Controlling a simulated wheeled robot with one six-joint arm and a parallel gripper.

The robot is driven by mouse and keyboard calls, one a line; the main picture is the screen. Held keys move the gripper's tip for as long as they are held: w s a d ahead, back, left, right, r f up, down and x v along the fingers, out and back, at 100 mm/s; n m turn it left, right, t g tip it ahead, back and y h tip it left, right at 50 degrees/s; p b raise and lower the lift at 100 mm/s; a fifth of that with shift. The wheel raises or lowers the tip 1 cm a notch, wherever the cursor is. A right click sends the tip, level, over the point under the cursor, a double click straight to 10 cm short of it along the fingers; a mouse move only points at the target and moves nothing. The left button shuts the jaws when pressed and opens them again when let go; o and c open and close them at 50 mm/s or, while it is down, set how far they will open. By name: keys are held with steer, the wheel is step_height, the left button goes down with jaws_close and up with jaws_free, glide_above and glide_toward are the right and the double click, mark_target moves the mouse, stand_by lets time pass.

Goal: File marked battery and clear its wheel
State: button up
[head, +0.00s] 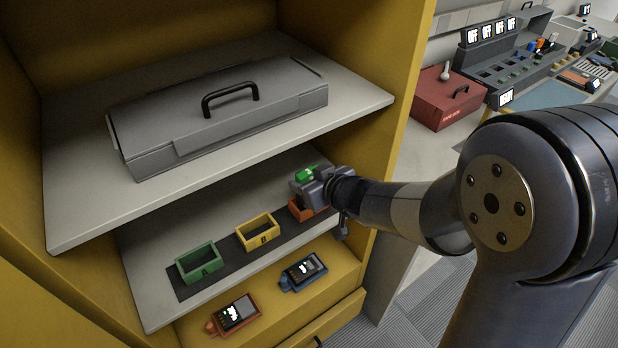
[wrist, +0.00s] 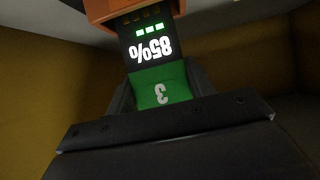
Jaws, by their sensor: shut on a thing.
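My gripper (head: 318,185) is shut on a green-and-black battery (wrist: 162,92) at the right of the yellow cabinet's middle shelf. In the wrist view the battery's green part carries a 3, upside down, and its black part reads 85% with green bars. Its green part also shows in the head view (head: 307,174). An orange bin (head: 300,211) is just below my gripper and partly hidden by it. It also shows at the top of the wrist view (wrist: 104,9), at the battery's far end. I cannot tell whether the battery is inside it. I cannot identify a wheel.
On the dark strip (head: 222,277) stand an empty green bin (head: 184,272) marked A and an empty yellow bin (head: 258,243) marked B. A grey case (head: 215,130) lies above. Two radios, orange (head: 237,313) and blue (head: 303,271), lie below. A red box (head: 440,100) stands outside.

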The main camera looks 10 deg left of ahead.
steer(key=shift+f+b, duration=0.75)
steer(key=shift+f, duration=0.4)
stand_by(0.4)
steer(key=o, duration=1.1)
steer(key=p+v, duration=0.3)
steer(key=v, duration=0.8)
steer(key=shift+a+f, duration=0.1)
